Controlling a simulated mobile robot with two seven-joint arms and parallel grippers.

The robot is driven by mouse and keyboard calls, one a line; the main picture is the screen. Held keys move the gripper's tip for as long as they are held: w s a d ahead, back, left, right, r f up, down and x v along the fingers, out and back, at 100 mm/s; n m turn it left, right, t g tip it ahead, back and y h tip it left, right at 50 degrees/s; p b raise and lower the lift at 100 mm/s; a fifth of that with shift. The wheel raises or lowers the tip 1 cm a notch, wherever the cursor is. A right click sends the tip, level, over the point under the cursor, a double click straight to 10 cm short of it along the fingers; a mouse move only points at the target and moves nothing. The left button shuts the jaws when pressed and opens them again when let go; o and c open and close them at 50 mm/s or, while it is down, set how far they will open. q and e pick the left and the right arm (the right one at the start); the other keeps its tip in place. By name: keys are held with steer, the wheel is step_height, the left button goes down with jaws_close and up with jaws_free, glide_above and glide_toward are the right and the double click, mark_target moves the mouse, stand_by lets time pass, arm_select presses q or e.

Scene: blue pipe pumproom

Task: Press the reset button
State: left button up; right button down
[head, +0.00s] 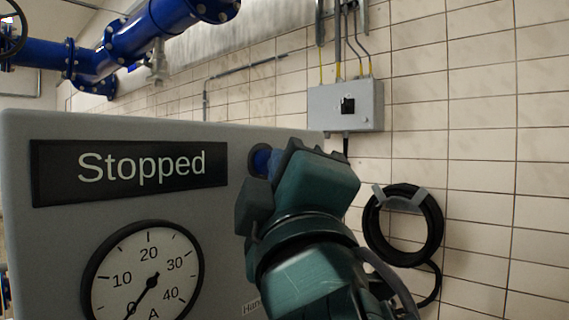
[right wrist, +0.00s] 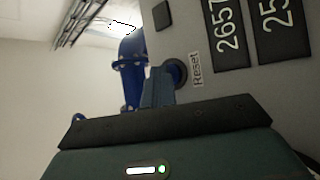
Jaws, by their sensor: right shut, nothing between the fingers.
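My left gripper is not in view.
The grey panel (head: 20,200) carries a "Stopped" display (head: 140,165) and a round gauge (head: 145,275). A switch box (head: 340,105) and a coiled black hose (head: 432,225) are on the tiled wall behind. Blue pipes (head: 120,50) run at the upper left.

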steer(key=shift+s+d, duration=0.15)
steer(key=shift+d, duration=0.1)
steer(key=s+d, duration=0.3)
steer(key=d, duration=0.2)
steer(key=shift+s+p, duration=0.3)
steer(key=shift+p, duration=0.05)
steer(key=shift+a, duration=0.1)
stand_by(0.5)
